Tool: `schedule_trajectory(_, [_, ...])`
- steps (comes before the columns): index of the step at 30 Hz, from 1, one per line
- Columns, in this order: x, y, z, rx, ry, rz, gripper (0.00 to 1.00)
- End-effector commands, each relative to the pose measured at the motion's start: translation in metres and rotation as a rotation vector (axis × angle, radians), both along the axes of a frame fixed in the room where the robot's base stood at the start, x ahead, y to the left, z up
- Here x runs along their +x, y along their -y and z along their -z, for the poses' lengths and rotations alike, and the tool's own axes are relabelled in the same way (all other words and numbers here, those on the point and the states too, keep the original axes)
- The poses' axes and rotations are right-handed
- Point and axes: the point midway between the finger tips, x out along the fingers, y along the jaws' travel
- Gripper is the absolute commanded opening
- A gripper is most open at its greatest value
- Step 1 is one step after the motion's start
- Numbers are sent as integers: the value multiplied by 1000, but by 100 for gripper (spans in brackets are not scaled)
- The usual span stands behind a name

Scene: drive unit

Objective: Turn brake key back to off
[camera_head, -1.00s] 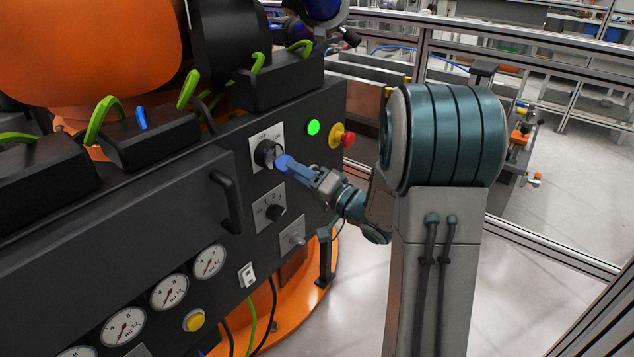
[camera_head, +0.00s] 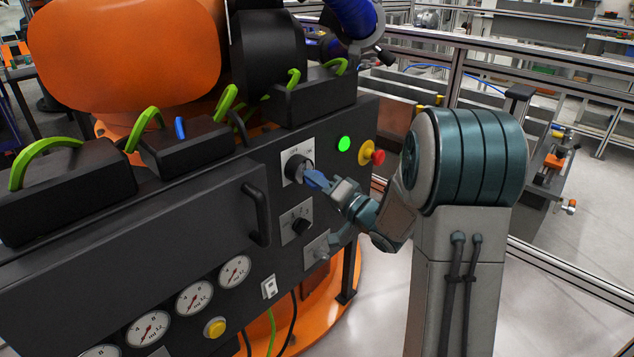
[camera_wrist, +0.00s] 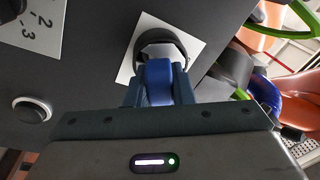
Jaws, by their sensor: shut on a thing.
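The brake key switch is a round black switch (camera_head: 297,168) on a white plate marked with OFF and ON, high on the dark panel. A blue key (camera_wrist: 159,80) sticks out of it in the wrist view. My gripper (camera_head: 318,182) is at the switch, with its fingers (camera_wrist: 160,90) on both sides of the blue key and shut on it. The key's exact angle against the plate marks cannot be read, as the gripper hides part of it and the lettering is small.
Below the switch is a numbered selector (camera_head: 298,226). To its right are a lit green lamp (camera_head: 344,144) and a red emergency button (camera_head: 378,157). A black handle (camera_head: 256,214) juts out on the left. Green-handled boxes (camera_head: 313,92) stand on top.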

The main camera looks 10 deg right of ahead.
Motion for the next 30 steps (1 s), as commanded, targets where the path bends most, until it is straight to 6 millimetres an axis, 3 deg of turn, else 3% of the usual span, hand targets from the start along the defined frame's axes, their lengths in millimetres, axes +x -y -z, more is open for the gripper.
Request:
schedule_trajectory(21, [1,2,2,-285,208,0,0])
schedule_trajectory(30, [2,2,0,-322,233,0,0])
